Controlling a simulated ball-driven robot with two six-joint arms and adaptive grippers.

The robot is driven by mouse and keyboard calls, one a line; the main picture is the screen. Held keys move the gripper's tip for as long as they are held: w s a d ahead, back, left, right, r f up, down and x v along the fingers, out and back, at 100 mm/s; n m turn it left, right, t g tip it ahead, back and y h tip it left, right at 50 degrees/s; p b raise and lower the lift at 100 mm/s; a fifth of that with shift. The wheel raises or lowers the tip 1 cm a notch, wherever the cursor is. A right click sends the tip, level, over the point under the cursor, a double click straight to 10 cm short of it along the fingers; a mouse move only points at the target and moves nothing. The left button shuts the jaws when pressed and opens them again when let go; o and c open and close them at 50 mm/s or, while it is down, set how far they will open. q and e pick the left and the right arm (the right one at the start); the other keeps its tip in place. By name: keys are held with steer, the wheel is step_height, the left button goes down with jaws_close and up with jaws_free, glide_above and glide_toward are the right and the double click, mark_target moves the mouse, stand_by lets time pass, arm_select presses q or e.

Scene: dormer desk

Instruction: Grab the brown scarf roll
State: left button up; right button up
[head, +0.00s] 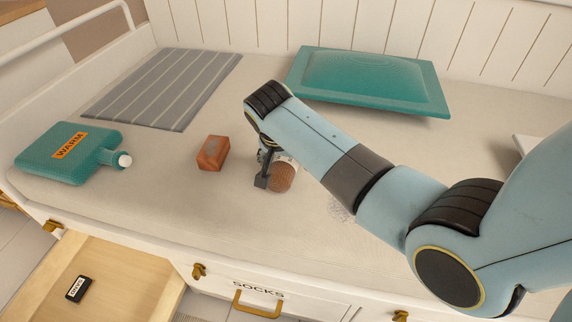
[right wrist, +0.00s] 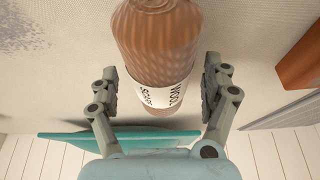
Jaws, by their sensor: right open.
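The brown scarf roll (head: 283,179) lies on the pale bed-like surface near the middle of the head view, partly hidden by my right gripper and arm. In the right wrist view the roll (right wrist: 157,45) has a white paper band with dark lettering. My right gripper (head: 265,178) is down at the roll. In the right wrist view its open fingers (right wrist: 160,92) stand on either side of the banded end, with a visible gap at each side. My left gripper is not in view.
An orange-brown block (head: 212,153) lies just left of the roll. A teal hot-water bottle (head: 66,153), a grey striped mat (head: 165,88) and a teal cushion (head: 368,80) lie farther off. An open drawer (head: 125,275) holds a small black labelled item (head: 77,289).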

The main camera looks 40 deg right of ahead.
steer(key=c, duration=1.3)
steer(key=shift+r, duration=0.1)
steer(key=shift+c, duration=0.2)
